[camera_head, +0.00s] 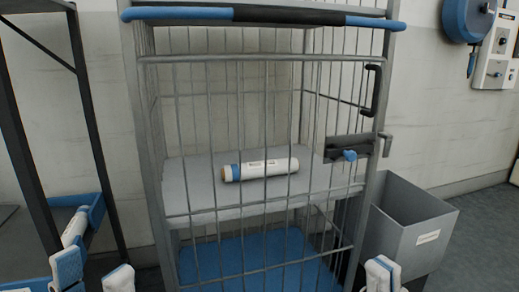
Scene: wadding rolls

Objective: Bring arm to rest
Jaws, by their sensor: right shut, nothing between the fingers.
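My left gripper (93,275) is at the bottom left edge of the head view. Its two white and blue fingertips stand apart with nothing between them. My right gripper (382,273) is at the bottom right, in front of the lower right corner of the wire cage and beside the grey bin. Its fingers are together and hold nothing. Most of both arms is out of the frame. A white wadding roll (266,169) with a blue end lies on the white shelf (195,190) behind the cage's bars.
The tall cage trolley (147,150) has a blue top handle (180,13) and a latch with a blue knob (349,155). A grey bin (398,235) stands right of it. A dark rack (85,100) at left holds another roll (75,228). Floor shows at far right.

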